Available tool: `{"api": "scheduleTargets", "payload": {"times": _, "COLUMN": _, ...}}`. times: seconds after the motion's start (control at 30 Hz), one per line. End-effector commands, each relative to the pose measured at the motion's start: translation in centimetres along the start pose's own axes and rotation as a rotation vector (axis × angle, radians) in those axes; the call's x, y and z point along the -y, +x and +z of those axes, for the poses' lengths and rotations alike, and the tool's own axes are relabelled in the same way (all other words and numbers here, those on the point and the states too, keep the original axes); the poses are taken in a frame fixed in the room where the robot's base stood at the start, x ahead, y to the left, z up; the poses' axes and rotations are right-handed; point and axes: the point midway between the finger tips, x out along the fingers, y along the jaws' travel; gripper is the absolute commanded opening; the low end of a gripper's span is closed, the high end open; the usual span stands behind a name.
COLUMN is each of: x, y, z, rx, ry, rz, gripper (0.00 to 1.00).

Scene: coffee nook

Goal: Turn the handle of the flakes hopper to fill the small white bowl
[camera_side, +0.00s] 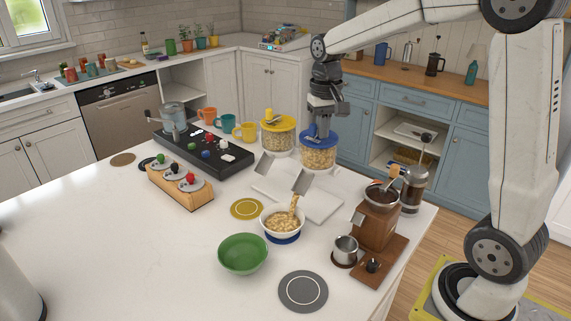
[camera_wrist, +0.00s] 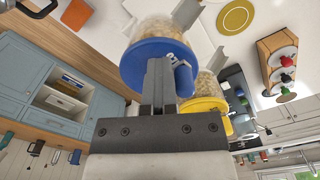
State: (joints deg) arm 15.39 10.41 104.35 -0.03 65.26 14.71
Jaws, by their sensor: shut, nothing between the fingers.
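The blue-lidded hopper (camera_side: 318,157) holds pale tan pieces and stands at the back of the white counter; its lid (camera_wrist: 150,62) fills the upper middle of the wrist view. The small white bowl (camera_side: 268,227) sits on a dark blue coaster (camera_side: 284,239) below the grey chute (camera_side: 302,181). It holds a heap of tan pieces, with a stream above it.
A yellow-lidded hopper (camera_side: 278,141) stands left of the blue one. A green bowl (camera_side: 243,254), yellow coaster (camera_side: 247,209) and grey coaster (camera_side: 303,291) lie in front. A wooden grinder (camera_side: 375,222) and steel cup (camera_side: 346,249) stand right. The counter's left front is clear.

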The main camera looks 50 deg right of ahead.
Motion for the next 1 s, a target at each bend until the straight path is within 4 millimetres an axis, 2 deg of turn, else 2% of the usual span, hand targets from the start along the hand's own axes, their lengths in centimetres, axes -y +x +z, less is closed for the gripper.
{"api": "scheduleTargets", "payload": {"times": 0.03, "x": 0.42, "y": 0.05, "z": -0.06, "rx": 0.002, "ry": -0.002, "rz": 0.000, "gripper": 0.00}}
{"api": "scheduleTargets", "payload": {"times": 0.77, "x": -0.56, "y": -0.03, "z": 0.15, "rx": 0.000, "ry": -0.001, "rz": 0.000, "gripper": 0.00}}
{"api": "scheduleTargets", "payload": {"times": 1.0, "x": -0.53, "y": -0.80, "z": 0.11, "rx": -0.002, "ry": -0.001, "rz": -0.001, "gripper": 0.00}}
